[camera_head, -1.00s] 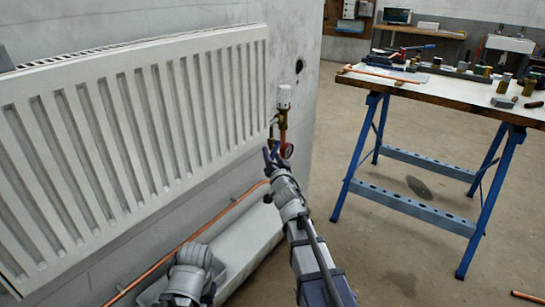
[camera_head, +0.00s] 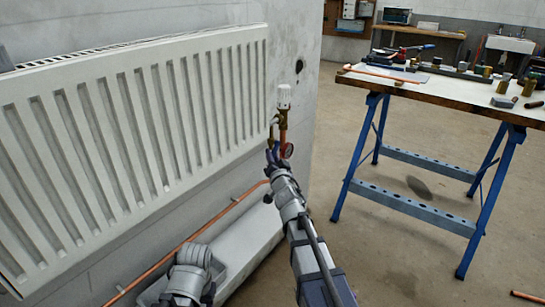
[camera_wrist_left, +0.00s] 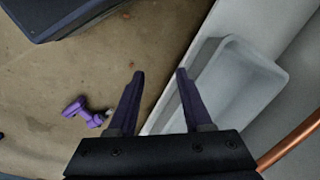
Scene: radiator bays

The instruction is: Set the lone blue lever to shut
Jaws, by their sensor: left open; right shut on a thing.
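A valve assembly (camera_head: 283,118) with a white cap and brass body stands at the radiator's right end in the head view. A small blue lever (camera_head: 271,142) shows on its left side, mostly hidden by my right gripper (camera_head: 273,153). The right gripper's dark jaws are shut on the lever, with the arm reaching up from below. The lever's exact angle is hard to tell. My left gripper (camera_wrist_left: 160,74) is open and empty in the left wrist view, over the floor beside a pale tray.
A white radiator (camera_head: 130,130) fills the left wall. A copper pipe (camera_head: 200,235) runs low along the wall above a pale tray (camera_wrist_left: 235,85). A purple object (camera_wrist_left: 82,110) lies on the floor. A blue-legged workbench (camera_head: 440,95) stands right.

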